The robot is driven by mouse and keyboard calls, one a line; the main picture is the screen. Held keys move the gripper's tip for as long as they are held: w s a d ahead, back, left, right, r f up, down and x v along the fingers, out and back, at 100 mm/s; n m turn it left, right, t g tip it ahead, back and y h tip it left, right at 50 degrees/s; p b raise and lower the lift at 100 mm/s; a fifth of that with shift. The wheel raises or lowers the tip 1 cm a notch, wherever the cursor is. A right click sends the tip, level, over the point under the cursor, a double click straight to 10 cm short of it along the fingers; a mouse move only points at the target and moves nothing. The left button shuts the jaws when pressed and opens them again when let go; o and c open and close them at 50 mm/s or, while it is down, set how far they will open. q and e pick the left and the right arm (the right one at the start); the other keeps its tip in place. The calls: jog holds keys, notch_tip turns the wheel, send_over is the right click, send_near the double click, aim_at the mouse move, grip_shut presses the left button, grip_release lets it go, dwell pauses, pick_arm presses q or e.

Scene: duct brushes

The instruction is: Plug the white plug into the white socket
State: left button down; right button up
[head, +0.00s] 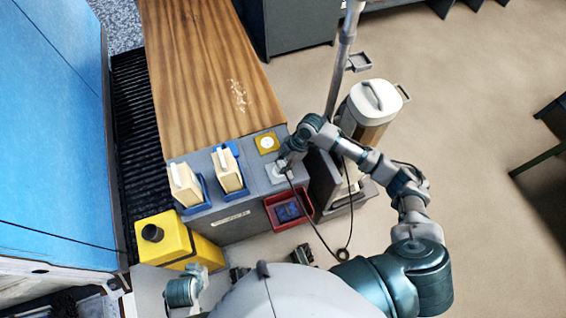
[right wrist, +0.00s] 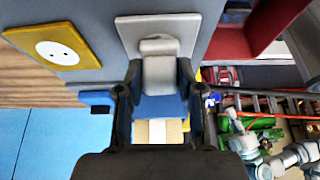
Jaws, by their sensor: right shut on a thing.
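The white socket (head: 277,176) is a pale square plate on the end of the grey bench. It also shows in the right wrist view (right wrist: 130,30). My right gripper (head: 287,163) is at this plate, shut on the white plug (right wrist: 159,72). The plug's front end is against or very close to the plate in the right wrist view. The contact face is hidden, so I cannot tell how deep it sits. A dark cable (head: 313,226) hangs from the gripper in a loop. My left gripper is not clearly in view.
A yellow socket (head: 267,143) is beside the white one, also in the right wrist view (right wrist: 52,45). Two cream containers (head: 185,184) in blue holders, a yellow can (head: 166,240) and a red bin (head: 288,208) are close. A white-topped canister (head: 375,104) stands right.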

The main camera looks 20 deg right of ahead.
jog(key=shift+a+r+p, duration=0.1)
jog(key=shift+a+p, duration=0.25)
jog(key=shift+a, duration=0.4)
jog(key=shift+d, duration=0.15)
jog(key=shift+f, duration=0.6)
jog(key=shift+s+f+b, duration=0.15)
jog(key=shift+f+b, duration=0.2)
grip_shut()
